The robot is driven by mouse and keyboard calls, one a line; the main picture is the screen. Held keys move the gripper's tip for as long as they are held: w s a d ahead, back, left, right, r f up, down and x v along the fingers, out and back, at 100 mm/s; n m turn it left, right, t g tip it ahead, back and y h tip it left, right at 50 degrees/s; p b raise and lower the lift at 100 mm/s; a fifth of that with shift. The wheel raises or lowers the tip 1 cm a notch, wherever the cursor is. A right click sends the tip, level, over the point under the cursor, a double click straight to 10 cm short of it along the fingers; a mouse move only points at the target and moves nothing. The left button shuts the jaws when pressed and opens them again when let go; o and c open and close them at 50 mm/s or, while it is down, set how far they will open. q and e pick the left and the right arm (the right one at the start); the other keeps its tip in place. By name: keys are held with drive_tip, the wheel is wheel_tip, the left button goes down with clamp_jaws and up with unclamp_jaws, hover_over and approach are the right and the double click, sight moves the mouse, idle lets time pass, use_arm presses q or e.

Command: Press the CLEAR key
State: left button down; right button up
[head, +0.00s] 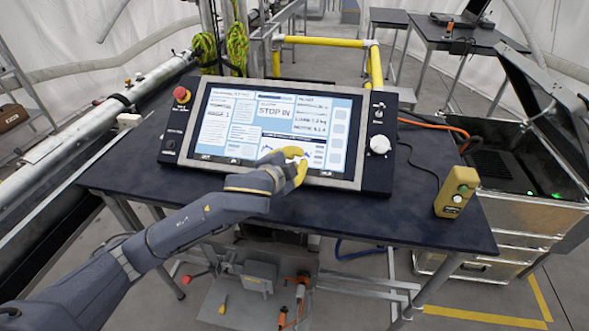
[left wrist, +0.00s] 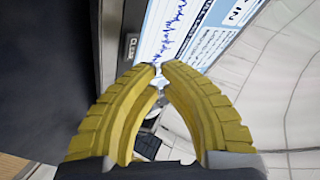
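My left gripper (head: 294,157) has yellow fingers and is in front of the lower middle of the console screen (head: 222,125). In the left wrist view the gripper (left wrist: 158,68) has its fingertips drawn together, with nothing seen between them. In the head view I cannot make out the CLEAR key; the gripper covers part of the lower frame. My right gripper is not in view.
The console stands on a dark table (head: 380,225). A red button (head: 181,94) is at its left and a white knob (head: 380,145) at its right. A yellow control box (head: 456,192) stands at the table's right. The front of the table is clear.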

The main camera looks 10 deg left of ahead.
use_arm(q)
drive_tip(key=shift+w+f, duration=0.25)
drive_tip(key=shift+f, duration=0.1)
drive_tip(key=c, duration=2.1)
unclamp_jaws()
clamp_jaws()
drive_tip(key=shift+w+f, duration=0.1)
drive_tip(key=shift+f, duration=0.1)
drive_tip(key=shift+w+f, duration=0.15)
